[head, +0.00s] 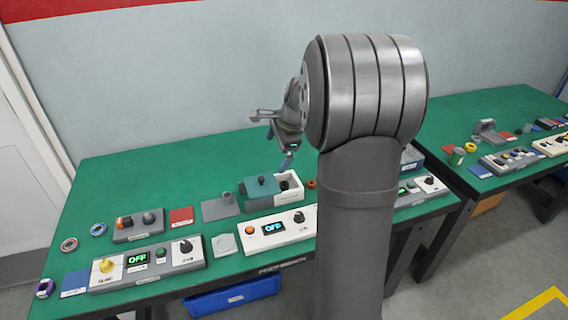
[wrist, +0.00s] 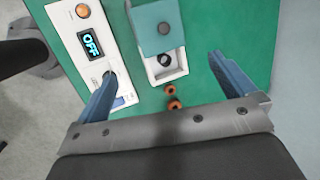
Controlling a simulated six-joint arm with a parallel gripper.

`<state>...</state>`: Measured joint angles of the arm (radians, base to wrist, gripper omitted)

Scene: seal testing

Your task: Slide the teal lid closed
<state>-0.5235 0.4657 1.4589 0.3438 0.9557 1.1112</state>
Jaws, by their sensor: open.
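The teal lid (wrist: 150,40) with a dark round knob (wrist: 164,28) covers the far part of a small white box (wrist: 178,70) in the wrist view. The near end of the box is uncovered, and a dark ring (wrist: 164,60) shows inside. In the head view the lid (head: 262,184) lies to the left and the open white end (head: 290,187) to the right. My gripper (wrist: 161,68) is open and empty, its blue fingers spread wide to either side of the box's open end in the picture. In the head view my gripper (head: 274,139) is above the green table, apart from the lid.
A white panel reading OFF (wrist: 92,45) stands close beside the box. Small copper-coloured rings (wrist: 170,91) lie near its open end. A grey plate (head: 218,208) and a red square (head: 181,216) lie to the left. The table's back area is clear.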

